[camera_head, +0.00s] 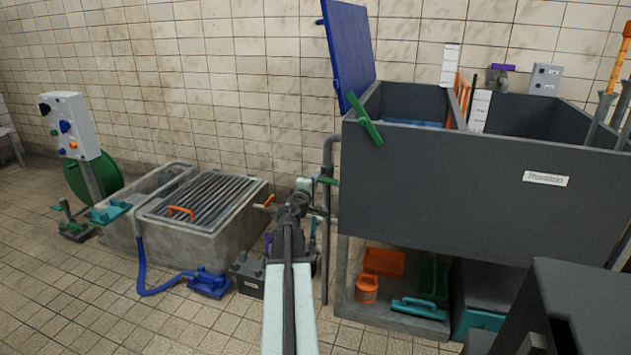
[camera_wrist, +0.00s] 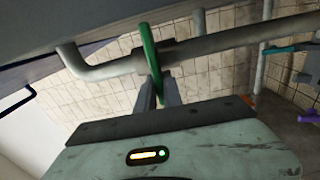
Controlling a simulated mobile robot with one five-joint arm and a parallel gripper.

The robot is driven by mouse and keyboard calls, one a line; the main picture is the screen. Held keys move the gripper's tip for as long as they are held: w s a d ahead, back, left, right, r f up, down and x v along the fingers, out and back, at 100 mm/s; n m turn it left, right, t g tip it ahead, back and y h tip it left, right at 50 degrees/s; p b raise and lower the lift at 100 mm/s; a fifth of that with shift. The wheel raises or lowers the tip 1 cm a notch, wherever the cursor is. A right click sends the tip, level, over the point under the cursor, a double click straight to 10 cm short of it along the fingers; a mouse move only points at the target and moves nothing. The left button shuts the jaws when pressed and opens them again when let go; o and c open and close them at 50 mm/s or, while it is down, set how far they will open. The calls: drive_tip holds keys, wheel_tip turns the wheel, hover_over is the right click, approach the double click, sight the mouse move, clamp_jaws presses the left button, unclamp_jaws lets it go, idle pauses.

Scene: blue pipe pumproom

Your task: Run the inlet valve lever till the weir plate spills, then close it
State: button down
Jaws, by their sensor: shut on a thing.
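A green lever (camera_wrist: 151,60) sits on a grey pipe (camera_wrist: 215,42) below the tank in the wrist view. My gripper (camera_wrist: 158,92) is shut on this lever, one finger on each side of it. In the head view the lever (camera_head: 328,180) shows small beside my gripper (camera_head: 313,183), near the tank's left leg. The grey tank (camera_head: 480,175) has bluish water (camera_head: 412,123) in its left compartment. An orange upright piece (camera_head: 460,102) stands at the divider between compartments; I cannot tell whether it is the weir plate. No spilling is visible.
A second green handle (camera_head: 365,120) sits at the tank's upper left corner, beside a raised blue lid (camera_head: 348,50). A concrete basin with a grating (camera_head: 208,200) stands left. An orange bucket (camera_head: 366,289) and a teal box (camera_head: 478,312) are under the tank. Left foreground floor is clear.

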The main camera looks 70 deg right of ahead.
drive_tip(key=shift+f+n, duration=0.1)
drive_tip(key=shift+n, duration=0.2)
drive_tip(key=shift+a, duration=0.1)
drive_tip(key=c, duration=1.5)
unclamp_jaws()
drive_tip(key=a, duration=0.7)
drive_tip(key=shift+s+a, duration=0.25)
drive_tip(key=shift+a, duration=0.1)
